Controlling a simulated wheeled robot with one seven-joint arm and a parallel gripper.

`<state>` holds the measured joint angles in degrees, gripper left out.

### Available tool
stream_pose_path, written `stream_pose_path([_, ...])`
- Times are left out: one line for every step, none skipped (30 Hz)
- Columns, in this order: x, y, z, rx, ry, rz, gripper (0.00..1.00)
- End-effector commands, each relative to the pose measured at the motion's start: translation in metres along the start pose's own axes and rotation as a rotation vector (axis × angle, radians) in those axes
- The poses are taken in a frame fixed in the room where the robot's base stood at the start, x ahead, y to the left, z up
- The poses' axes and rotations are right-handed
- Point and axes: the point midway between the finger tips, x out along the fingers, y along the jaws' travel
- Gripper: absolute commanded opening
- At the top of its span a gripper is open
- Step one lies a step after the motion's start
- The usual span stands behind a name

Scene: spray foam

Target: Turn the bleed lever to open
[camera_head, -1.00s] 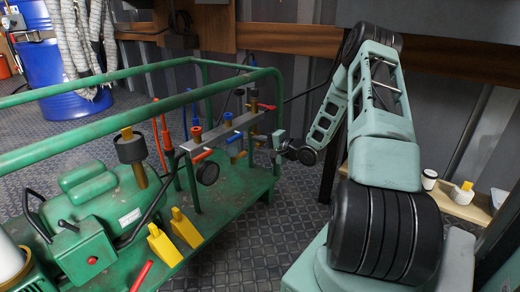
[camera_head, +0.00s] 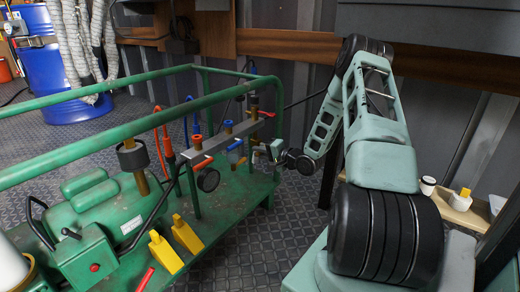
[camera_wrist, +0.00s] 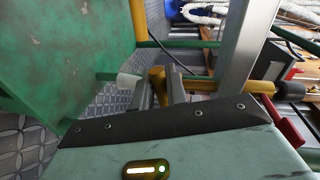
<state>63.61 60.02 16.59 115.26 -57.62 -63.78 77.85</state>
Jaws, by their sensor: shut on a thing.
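My gripper (camera_head: 273,150) is at the right end of the grey manifold bar (camera_head: 214,136) on the green machine. In the wrist view my gripper (camera_wrist: 172,88) is shut on a short brass-yellow lever (camera_wrist: 157,76), which stands between its fingers. I cannot tell for certain that this is the bleed lever, or how far it is turned. A red handle (camera_wrist: 284,122) and a brass fitting (camera_wrist: 258,87) show to its right in the wrist view. In the head view an orange handle (camera_head: 202,162) and a blue-capped fitting (camera_head: 228,125) sit along the bar.
Green frame rails (camera_head: 110,133) run around the machine, close to my arm. A black round gauge (camera_head: 208,180) hangs below the bar. Yellow wedges (camera_head: 186,234) stand on the green base. A shelf with small containers (camera_head: 460,200) is at the right. Patterned floor (camera_head: 285,240) is open between machine and me.

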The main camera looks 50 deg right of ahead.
Motion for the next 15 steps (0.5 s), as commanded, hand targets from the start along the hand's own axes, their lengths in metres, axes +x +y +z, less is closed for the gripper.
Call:
stream_pose_path([-0.001,-0.001,0.001,-0.031,0.004,0.004,0.00])
stream_pose_path([-0.001,0.000,0.001,-0.055,0.009,0.004,0.00])
stream_pose_path([0.000,0.001,0.001,-0.089,0.015,0.003,0.00])
stream_pose_path([0.000,0.003,0.001,-0.116,0.020,0.004,0.00])
stream_pose_path([0.000,0.004,0.001,-0.143,0.026,0.005,0.00])
stream_pose_path([0.000,0.005,0.000,-0.181,0.034,0.004,0.00])
stream_pose_path([0.001,0.007,0.000,-0.210,0.039,0.004,0.00])
stream_pose_path([0.001,0.008,0.000,-0.238,0.044,0.004,0.00])
stream_pose_path([0.001,0.010,0.000,-0.274,0.052,0.004,0.00])
stream_pose_path([0.002,0.011,-0.001,-0.302,0.058,0.004,0.00])
stream_pose_path([0.002,0.013,-0.001,-0.331,0.063,0.004,0.00])
stream_pose_path([0.002,0.014,-0.002,-0.368,0.070,0.003,0.00])
stream_pose_path([0.002,0.015,-0.002,-0.396,0.076,0.004,0.00])
stream_pose_path([0.003,0.017,-0.003,-0.425,0.082,0.004,0.00])
stream_pose_path([0.003,0.018,-0.003,-0.462,0.089,0.004,0.00])
